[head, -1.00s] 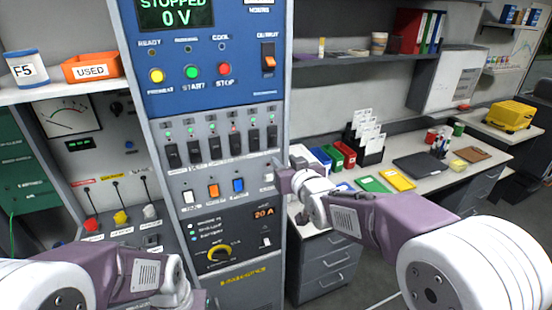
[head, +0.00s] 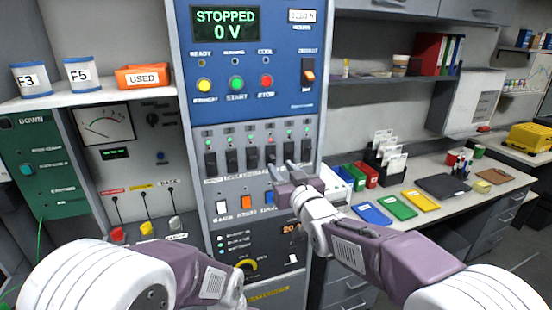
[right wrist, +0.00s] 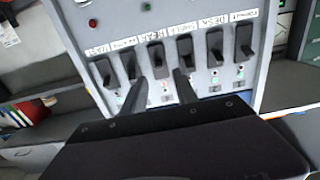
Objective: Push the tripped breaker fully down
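A row of several black breaker switches (head: 231,160) sits on the grey panel under the blue control panel. The fourth breaker from the left (head: 270,153) has a reddish lamp above it; the others' lamps look green. It also shows in the right wrist view (right wrist: 155,55), where the panel appears upside down. Its exact lever position is hard to tell. My right gripper (head: 281,168) is open and empty, fingertips just in front of and below this breaker. In the right wrist view, its fingers (right wrist: 160,77) straddle the reddish lamp's column. Contact is not clear. My left gripper is out of frame.
Start and stop buttons (head: 236,83) are above. A desk with coloured folders (head: 396,207) is at right. An orange USED bin (head: 142,77) stands on the left shelf.

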